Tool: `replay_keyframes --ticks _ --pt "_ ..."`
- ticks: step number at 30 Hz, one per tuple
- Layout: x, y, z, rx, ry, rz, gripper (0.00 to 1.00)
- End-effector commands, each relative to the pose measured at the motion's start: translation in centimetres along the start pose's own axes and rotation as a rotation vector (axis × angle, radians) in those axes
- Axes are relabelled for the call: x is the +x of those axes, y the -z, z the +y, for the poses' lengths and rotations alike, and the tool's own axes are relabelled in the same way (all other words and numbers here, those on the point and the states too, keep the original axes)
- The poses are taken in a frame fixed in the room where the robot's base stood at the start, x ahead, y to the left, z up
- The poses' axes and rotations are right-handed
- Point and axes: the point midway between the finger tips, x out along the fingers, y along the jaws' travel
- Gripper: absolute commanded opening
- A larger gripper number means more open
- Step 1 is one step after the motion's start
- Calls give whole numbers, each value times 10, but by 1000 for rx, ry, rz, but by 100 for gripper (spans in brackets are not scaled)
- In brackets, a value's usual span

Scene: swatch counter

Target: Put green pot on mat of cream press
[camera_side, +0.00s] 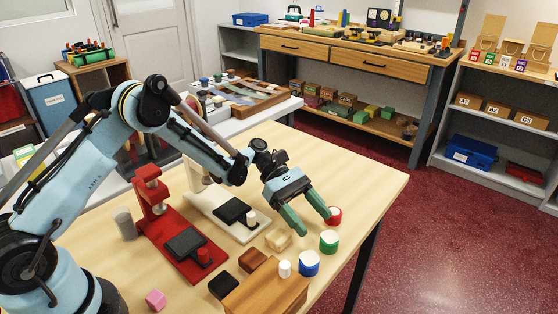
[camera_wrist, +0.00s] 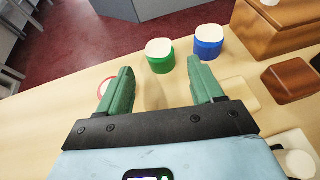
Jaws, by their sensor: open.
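The green pot (camera_side: 329,246), with a pale top, stands upright on the wooden table, between the red and blue pots. It also shows in the wrist view (camera_wrist: 161,64), just beyond the fingertips and in line with the gap. My gripper (camera_side: 317,224) is open and empty, its green fingers slanting down toward the pot without closing around it. The cream press (camera_side: 207,200) stands left of my gripper in the side view. Its dark mat (camera_side: 233,210) lies on the base, with a small cream cylinder at its near right edge. My arm partly hides the press column.
The red pot (camera_side: 334,218) is close behind the fingertips; the blue pot (camera_side: 309,266) is in front of the green one. A red press (camera_side: 165,238), wooden blocks (camera_side: 278,239) and a wooden box (camera_side: 262,293) crowd the nearer table. The table's right edge is close.

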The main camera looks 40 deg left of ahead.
Motion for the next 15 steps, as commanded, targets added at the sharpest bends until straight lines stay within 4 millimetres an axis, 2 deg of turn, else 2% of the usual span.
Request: replay_keyframes --ticks 8,15 --pt "-16 -28 1 137 -57 136 66" --pt "-46 -60 -14 400 -103 393 66"
